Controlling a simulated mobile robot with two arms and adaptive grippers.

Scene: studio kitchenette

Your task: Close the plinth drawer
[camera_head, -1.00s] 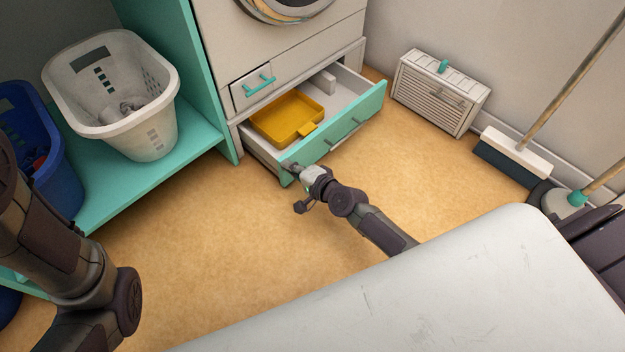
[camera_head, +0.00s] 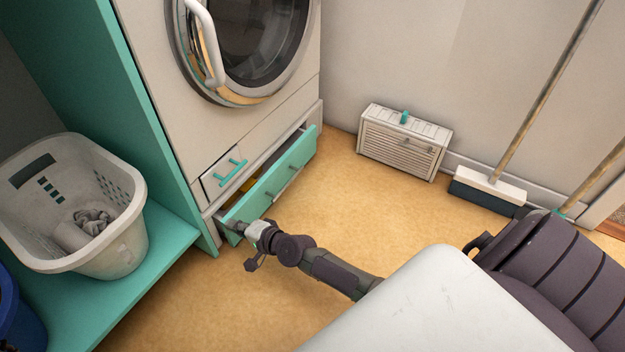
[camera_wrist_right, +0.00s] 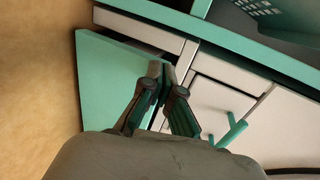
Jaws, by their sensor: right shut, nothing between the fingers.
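The plinth drawer (camera_head: 285,168) under the washing machine has a teal front and stands part-way out, with a narrow gap behind the front. A bit of a yellow tray (camera_head: 249,184) shows inside; the rest is hidden. My right gripper (camera_head: 239,227) is shut and empty, with its tips at the left end of the drawer front. In the right wrist view the shut fingertips (camera_wrist_right: 162,72) are at the edge of the teal drawer front (camera_wrist_right: 108,85); I cannot tell if they touch it. My left gripper is not in view.
The washing machine (camera_head: 150,45) stands above the drawer, with a small drawer handle (camera_head: 231,172) close over it. A white basket (camera_head: 120,245) sits on a teal shelf (camera_head: 165,250) at the left. A slatted box (camera_head: 400,145) and a broom (camera_head: 490,188) stand by the wall.

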